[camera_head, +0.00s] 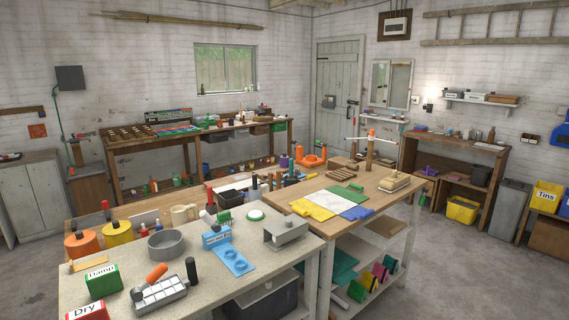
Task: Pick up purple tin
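No purple tin can be made out for certain. A small purple object (284,161) stands beside orange items beyond the tables, near the middle; it is too small to identify. Another purple item (428,170) lies on a low shelf of the wooden bench at the right; its shape is unclear. Neither of my grippers is in view.
A pale-topped table (205,290) with a grey bowl (166,243) and labelled boxes stands in front. A wooden-topped table (400,208) with coloured cloths adjoins it. A yellow bin marked Tins (545,197) sits at the far right. Open floor (460,270) lies at the right.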

